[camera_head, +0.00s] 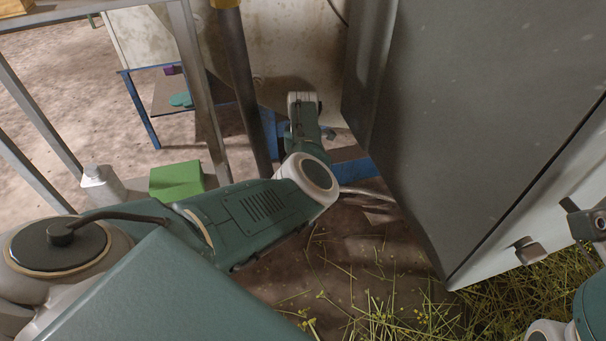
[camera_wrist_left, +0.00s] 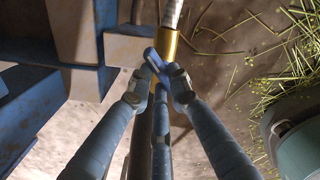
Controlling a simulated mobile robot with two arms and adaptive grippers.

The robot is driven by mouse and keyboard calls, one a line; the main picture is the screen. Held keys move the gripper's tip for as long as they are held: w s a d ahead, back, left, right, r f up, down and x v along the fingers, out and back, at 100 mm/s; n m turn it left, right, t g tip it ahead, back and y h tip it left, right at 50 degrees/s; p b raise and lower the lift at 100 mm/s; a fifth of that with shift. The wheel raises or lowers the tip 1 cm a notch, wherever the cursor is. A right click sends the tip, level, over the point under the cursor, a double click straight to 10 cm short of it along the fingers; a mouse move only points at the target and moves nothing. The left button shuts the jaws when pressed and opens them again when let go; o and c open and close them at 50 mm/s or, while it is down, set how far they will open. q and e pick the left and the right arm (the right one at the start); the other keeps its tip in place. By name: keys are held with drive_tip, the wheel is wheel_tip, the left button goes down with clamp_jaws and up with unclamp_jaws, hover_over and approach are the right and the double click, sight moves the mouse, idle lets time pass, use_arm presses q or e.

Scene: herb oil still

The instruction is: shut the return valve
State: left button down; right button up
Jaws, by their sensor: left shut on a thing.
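In the left wrist view, the fingers of my left gripper (camera_wrist_left: 158,85) converge on a small blue piece (camera_wrist_left: 154,60), which looks like the return valve's handle. It sits against a brass-coloured fitting (camera_wrist_left: 167,42) on a pipe. The fingers are shut on this handle and partly cover it; its exact angle is hard to tell. In the head view my left arm reaches forward past the grey cabinet, and its gripper and the valve are not clearly visible there.
A large grey cabinet (camera_head: 480,110) stands close on the right of my left arm. A dark upright pipe (camera_head: 240,80) and a metal frame (camera_head: 195,80) stand on the left. A green block (camera_head: 176,180) lies behind the arm. Cut herb stalks (camera_head: 380,310) litter the floor.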

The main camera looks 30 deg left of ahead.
use_arm(q)
drive_tip(key=n, duration=0.5)
drive_tip(key=shift+d+n, duration=0.1)
drive_tip(key=shift+n, duration=0.2)
drive_tip(key=n, duration=0.4)
drive_tip(key=shift+s+n, duration=0.1)
drive_tip(key=shift+n, duration=0.5)
drive_tip(key=c, duration=1.6)
unclamp_jaws()
wheel_tip(320, 180, up, 12)
drive_tip(key=shift+s, duration=0.1)
